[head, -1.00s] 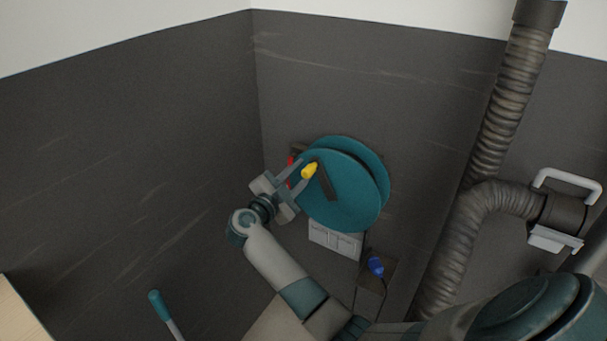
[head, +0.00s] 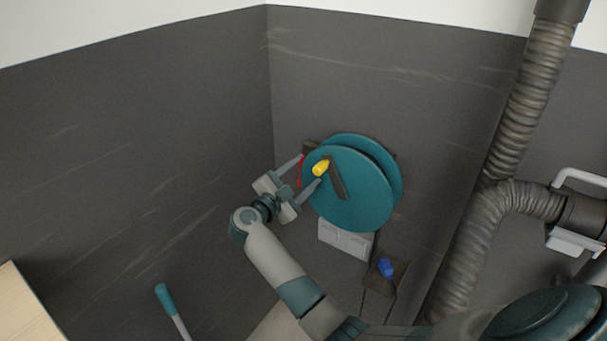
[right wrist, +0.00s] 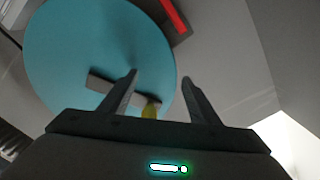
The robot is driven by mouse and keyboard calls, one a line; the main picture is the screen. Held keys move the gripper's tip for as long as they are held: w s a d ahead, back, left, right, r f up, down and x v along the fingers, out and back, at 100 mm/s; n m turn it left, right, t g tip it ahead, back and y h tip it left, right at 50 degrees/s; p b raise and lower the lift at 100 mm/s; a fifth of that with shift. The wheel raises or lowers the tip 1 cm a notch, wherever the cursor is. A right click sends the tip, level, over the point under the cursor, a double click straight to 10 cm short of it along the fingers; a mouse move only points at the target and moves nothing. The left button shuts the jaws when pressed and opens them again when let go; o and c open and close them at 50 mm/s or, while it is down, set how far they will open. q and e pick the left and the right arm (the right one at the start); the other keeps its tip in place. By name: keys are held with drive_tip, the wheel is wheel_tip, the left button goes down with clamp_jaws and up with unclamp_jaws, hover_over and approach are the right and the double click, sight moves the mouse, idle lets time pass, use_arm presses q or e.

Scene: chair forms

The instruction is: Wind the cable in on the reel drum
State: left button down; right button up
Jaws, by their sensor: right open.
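The reel drum (head: 358,196) is a teal double disc mounted on the dark wall. It also fills the upper left of the right wrist view (right wrist: 75,50). A dark crank arm (head: 337,181) lies across its front disc, with a yellow handle (head: 320,168) at its upper end. In the right wrist view the yellow handle (right wrist: 149,111) is partly hidden behind a finger. My right gripper (head: 310,170) is open, close beside the handle. A blue plug (head: 386,267) sits below the drum by a dark box; its cable hardly shows. My left gripper is not seen.
A red part (head: 301,170) shows at the drum's left edge. A grey box (head: 346,240) is on the wall under the drum. A ribbed duct (head: 517,110) runs down at the right. A teal-tipped handle (head: 165,298) stands at the lower left. The left wall is bare.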

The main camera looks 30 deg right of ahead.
drive_tip(key=p+v, duration=0.4)
drive_tip(key=v, duration=0.6)
idle(0.3)
drive_tip(key=shift+f, duration=0.1)
idle(0.3)
